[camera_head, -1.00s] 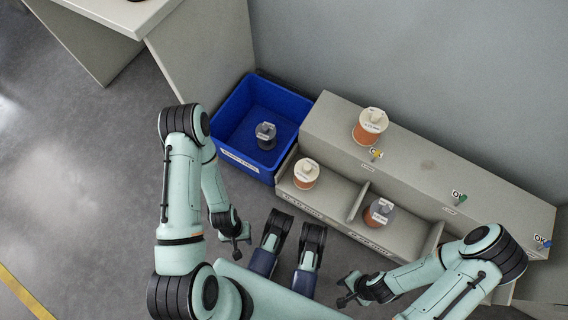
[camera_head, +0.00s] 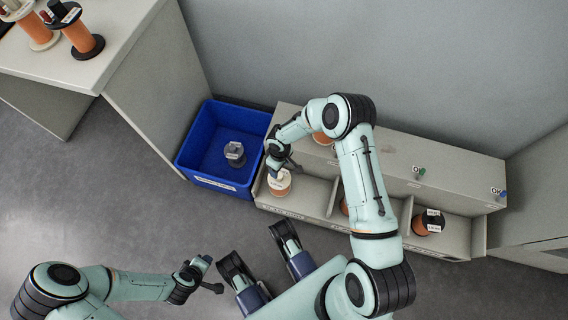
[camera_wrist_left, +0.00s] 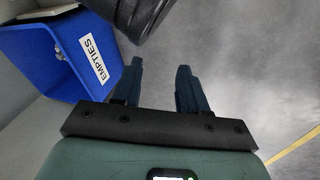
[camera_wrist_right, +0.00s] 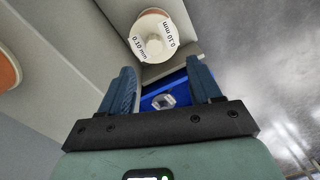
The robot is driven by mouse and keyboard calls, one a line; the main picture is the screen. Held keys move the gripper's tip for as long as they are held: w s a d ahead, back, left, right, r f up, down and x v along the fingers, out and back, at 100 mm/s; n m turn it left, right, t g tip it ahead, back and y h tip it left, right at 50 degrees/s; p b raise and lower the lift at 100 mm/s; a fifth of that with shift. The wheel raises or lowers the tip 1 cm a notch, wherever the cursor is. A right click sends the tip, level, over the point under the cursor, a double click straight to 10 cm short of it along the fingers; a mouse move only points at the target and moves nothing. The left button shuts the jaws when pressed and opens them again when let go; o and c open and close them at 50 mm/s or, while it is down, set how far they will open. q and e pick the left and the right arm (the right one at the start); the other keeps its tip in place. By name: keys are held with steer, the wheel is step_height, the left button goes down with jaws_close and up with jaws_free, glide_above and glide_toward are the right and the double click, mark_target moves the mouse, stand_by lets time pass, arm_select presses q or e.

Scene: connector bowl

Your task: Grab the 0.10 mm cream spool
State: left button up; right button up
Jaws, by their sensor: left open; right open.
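The cream spool (camera_head: 279,183) with orange winding stands in the left compartment of the grey rack (camera_head: 300,207). The right wrist view shows its pale top flange (camera_wrist_right: 153,37), labelled 0.10 mm, just beyond the fingertips. My right gripper (camera_head: 284,168) is over the spool's near area in the head view. In the right wrist view my right gripper (camera_wrist_right: 160,68) is open, with nothing between its fingers. My left gripper (camera_head: 212,274) is open and empty, low at the left, away from the rack; the left wrist view shows its spread fingers (camera_wrist_left: 160,68).
A blue bin (camera_head: 190,143), marked EMPTIES, holds a dark spool (camera_head: 235,153). A black-flanged spool (camera_head: 428,222) stands in the right compartment. My right arm partly hides a middle-compartment spool (camera_head: 344,207) and one on top (camera_head: 322,138). Spools stand on a table (camera_head: 95,70).

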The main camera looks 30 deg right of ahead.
mark_target(279, 175)
steer(key=f, duration=0.1)
steer(key=w+f, duration=0.1)
steer(key=f+b, duration=0.1)
steer(key=shift+w+d, duration=0.2)
steer(key=shift+d, duration=0.05)
step_height(279, 175, down, 4)
steer(key=shift+r+b, duration=0.1)
steer(key=shift+b, duration=0.5)
step_height(279, 175, down, 5)
steer(key=shift+s+f+b, duration=0.15)
steer(key=shift+f+b, duration=0.05)
steer(key=shift+b, duration=0.75)
steer(key=shift+f, duration=0.15)
arm_select(q)
steer(key=s+a+f+g, duration=0.1)
steer(key=s+f+g, duration=0.1)
steer(key=s+f, duration=0.3)
steer(key=shift+s+f, duration=0.4)
steer(key=shift+f, duration=0.25)
arm_select(e)
jaws_close()
arm_select(q)
steer(key=shift+a, duration=0.1)
